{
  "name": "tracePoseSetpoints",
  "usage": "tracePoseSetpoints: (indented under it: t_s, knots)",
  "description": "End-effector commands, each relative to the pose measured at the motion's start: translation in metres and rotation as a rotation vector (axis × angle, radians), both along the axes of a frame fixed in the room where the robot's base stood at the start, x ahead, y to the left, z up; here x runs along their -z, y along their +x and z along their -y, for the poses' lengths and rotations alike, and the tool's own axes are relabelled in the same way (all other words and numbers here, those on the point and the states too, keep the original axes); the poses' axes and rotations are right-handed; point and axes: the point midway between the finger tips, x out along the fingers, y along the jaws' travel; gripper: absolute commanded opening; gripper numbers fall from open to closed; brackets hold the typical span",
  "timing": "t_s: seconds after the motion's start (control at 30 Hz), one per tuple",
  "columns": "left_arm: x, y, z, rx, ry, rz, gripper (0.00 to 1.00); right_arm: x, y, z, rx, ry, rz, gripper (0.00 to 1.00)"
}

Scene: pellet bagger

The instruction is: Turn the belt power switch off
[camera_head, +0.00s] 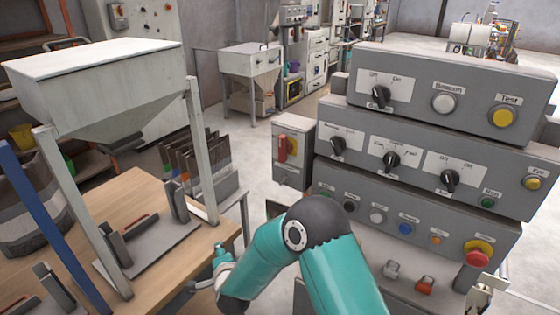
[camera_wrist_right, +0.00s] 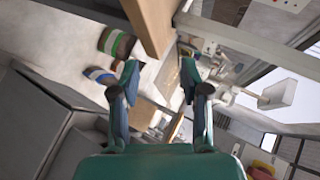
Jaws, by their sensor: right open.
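The grey control console (camera_head: 440,60) stands at the right in the head view, with stacked panels. Black rotary knobs sit on it: one under an Off/On plate at the upper left (camera_head: 381,96), several on the middle panel, including one by another Off/On plate (camera_head: 450,180). I cannot read which is the belt power switch. A teal arm of mine bends in front of the console, its wrist low and left of it. My right gripper (camera_wrist_right: 160,92) is open and empty in the wrist view. My left gripper is not seen.
A wooden table (camera_head: 130,205) with a hopper (camera_head: 100,85) on legs stands at the left, close to my wrist. A red mushroom button (camera_head: 478,253) and coloured push buttons fill the lower console. Floor shows between table and console.

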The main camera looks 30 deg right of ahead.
Motion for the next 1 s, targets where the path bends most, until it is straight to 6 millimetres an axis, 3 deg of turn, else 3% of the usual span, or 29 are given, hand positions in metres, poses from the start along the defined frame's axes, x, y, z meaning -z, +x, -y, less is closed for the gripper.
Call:
tracePoseSetpoints:
  t_s: [0.03,0.13,0.2,0.33,0.5,0.6,0.77,1.0]
  knots:
    - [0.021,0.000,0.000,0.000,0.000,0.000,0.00,-0.040,0.029,0.007,0.175,0.123,0.206,0.46]
    - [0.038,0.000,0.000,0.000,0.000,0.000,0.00,-0.127,0.047,0.029,0.501,0.417,0.603,0.46]
    - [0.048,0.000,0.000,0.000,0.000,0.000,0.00,-0.176,0.039,0.040,0.677,0.618,0.852,0.46]
    - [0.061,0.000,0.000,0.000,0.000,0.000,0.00,-0.231,0.008,0.051,0.909,0.917,1.209,0.46]
    - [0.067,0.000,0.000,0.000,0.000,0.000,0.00,-0.258,-0.021,0.055,1.054,1.112,1.444,0.46]
    - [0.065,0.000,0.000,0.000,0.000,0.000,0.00,-0.264,-0.025,0.060,1.079,1.142,1.486,0.46]
    - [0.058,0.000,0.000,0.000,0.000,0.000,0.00,-0.265,-0.019,0.077,1.083,1.143,1.488,0.46]
    - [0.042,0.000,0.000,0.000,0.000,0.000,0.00,-0.266,0.000,0.122,1.082,1.139,1.487,0.46]
